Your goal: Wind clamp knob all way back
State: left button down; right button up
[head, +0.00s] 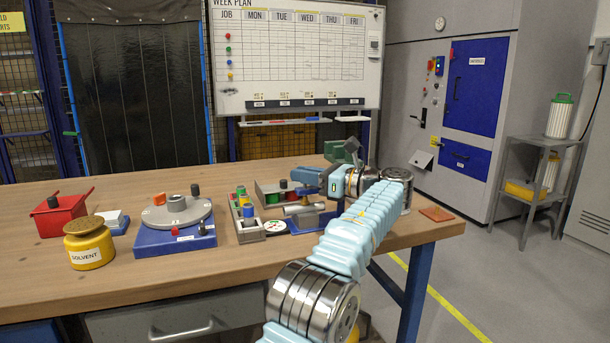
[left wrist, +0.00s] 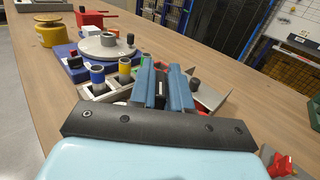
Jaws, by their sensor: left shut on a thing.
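My left gripper (head: 325,181) reaches over the blue clamp (head: 299,222) at the right part of the bench. In the left wrist view its two blue fingers (left wrist: 164,85) close on a small dark part, which looks like the clamp knob (left wrist: 161,88); the fingers hide most of it. A bare metal cylinder (head: 304,208) lies across the clamp. The rotary jig (head: 150,243), a blue base with a grey round plate (head: 177,214), stands to the left and also shows in the left wrist view (left wrist: 107,46). My right gripper is out of view.
A grey holder (head: 247,236) with coloured cylinders and a round dial (head: 275,227) sit left of the clamp. A yellow solvent pot (head: 90,243) and a red bin (head: 62,213) stand further left. The front of the bench (head: 190,277) is clear.

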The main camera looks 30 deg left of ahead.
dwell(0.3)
pick_arm(q)
jog(key=c, duration=1.2)
grip_release()
jog(key=shift+o, duration=0.2)
jog(key=shift+r+t, duration=0.1)
jog(key=shift+t, duration=0.2)
